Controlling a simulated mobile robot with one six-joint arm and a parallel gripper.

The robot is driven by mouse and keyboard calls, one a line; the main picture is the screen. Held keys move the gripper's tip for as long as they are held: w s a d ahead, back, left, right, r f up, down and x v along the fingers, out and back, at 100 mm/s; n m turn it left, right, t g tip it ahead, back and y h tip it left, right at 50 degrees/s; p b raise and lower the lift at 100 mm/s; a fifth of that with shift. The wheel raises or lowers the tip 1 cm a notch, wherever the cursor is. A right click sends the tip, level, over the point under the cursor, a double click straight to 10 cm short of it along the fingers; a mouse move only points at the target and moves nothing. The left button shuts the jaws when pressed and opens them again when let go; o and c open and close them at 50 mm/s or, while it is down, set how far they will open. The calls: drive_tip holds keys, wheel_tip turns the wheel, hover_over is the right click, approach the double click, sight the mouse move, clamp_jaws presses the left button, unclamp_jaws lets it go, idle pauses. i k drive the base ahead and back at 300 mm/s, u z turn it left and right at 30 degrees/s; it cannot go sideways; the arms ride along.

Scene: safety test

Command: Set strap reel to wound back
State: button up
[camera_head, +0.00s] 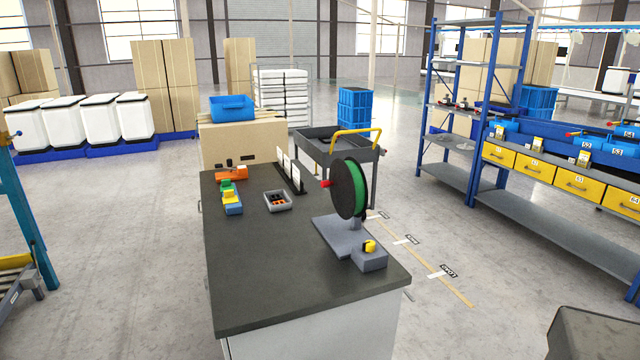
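The strap reel (348,188) stands upright on the right side of a dark-topped workbench (285,300). It has black round flanges with a green winding between them, and a red handle (326,183) sticks out to its left. It is mounted on a grey base plate (338,238). A small grey box with a yellow knob (369,246) sits at the near right of that plate. I cannot make out a loose strap end. My gripper is not in view.
The bench also holds a grey tray (288,205), colored blocks (231,197) and upright cards. A grey cart (313,150) with a yellow handle stands behind it. Blue shelving (470,100) with yellow drawers is at right. Floor left of the bench is clear.

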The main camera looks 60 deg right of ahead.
sight(347, 183)
drive_tip(key=z, duration=0.1)
drive_tip(key=i, duration=1.4)
drive_tip(key=u, duration=0.25)
